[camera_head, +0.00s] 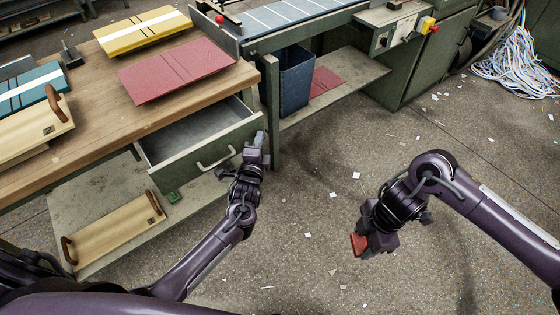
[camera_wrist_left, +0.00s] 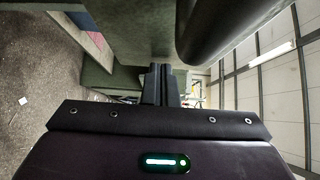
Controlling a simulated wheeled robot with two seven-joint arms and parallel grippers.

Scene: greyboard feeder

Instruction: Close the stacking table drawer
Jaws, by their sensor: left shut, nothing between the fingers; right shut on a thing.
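The stacking table drawer (camera_head: 203,143) is pulled out under the wooden table top, and its grey inside shows. Its front has a pale bar handle (camera_head: 216,158). My left gripper (camera_head: 260,139) is shut and empty, close to the right end of the drawer front. I cannot tell whether it touches the drawer. In the left wrist view its shut fingers (camera_wrist_left: 164,84) point toward a green surface, with a dark rounded shape close at upper right. My right gripper (camera_head: 362,246) is shut on a small red object (camera_head: 358,243), held over the open floor, away from the table.
The stacking table (camera_head: 95,122) bears a red board (camera_head: 175,70), a yellow board (camera_head: 143,29) and wooden-handled boards. A table leg (camera_head: 272,110) stands right of the drawer. A blue bin (camera_head: 292,76) sits beyond. The floor at right is open, with paper scraps.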

